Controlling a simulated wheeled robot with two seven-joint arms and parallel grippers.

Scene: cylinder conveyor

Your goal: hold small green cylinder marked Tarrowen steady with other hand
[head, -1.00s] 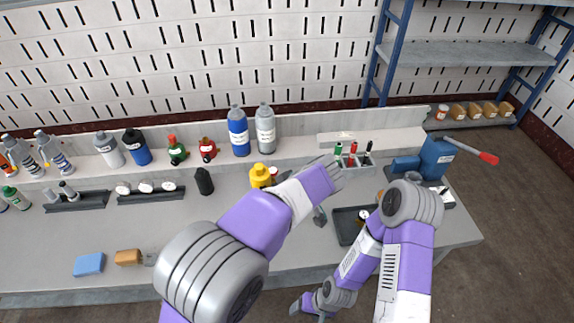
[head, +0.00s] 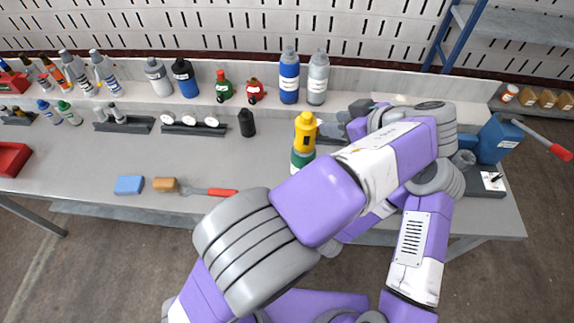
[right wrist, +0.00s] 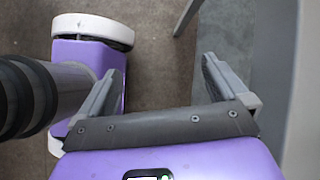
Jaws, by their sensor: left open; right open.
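A green cylinder with a white band (head: 302,161) stands on the bench just in front of a yellow bottle (head: 305,130); its lettering is too small to read, and my left arm hides part of its right side. My left gripper (head: 335,128) is grey and open, just right of the yellow bottle, partly hidden by my own arm. I cannot tell whether it touches anything. My right gripper (right wrist: 160,85) is open and empty in the right wrist view, over bare floor. It is not discernible in the head view.
A blue bottle (head: 289,75) and a grey bottle (head: 317,77) stand on the rear ledge. A black bottle (head: 246,122), a blue block (head: 129,185) and a red-handled tool (head: 209,191) are on the bench left. A blue press (head: 497,139) stands right.

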